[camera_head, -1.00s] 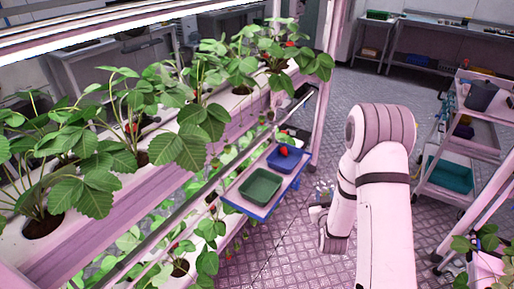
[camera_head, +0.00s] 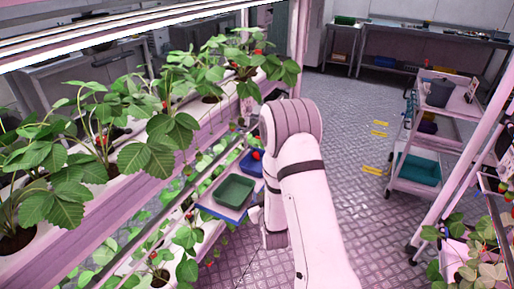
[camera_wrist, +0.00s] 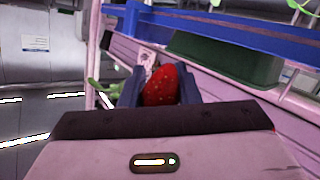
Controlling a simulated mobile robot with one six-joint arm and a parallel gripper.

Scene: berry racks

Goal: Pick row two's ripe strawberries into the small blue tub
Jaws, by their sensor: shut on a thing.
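In the wrist view my gripper (camera_wrist: 160,82) is shut on a ripe red strawberry (camera_wrist: 161,86), held between its two dark blue fingers. In the head view my arm hides most of the gripper and the held berry. The small blue tub (camera_head: 244,167) sits on the rack's side shelf, its right part hidden behind my arm. A red strawberry (camera_head: 257,155) shows at the blue tub. A green tub (camera_head: 233,191) stands in front of it on the same shelf; a dark green tub wall (camera_wrist: 225,58) shows close above the gripper in the wrist view.
Strawberry plants (camera_head: 150,150) with a few red berries line the upper rack row at left; more plants hang below. A white cart (camera_head: 440,145) with bins stands at right, and another plant rack (camera_head: 470,250) at lower right. The floor between is clear, with yellow marks (camera_head: 380,133).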

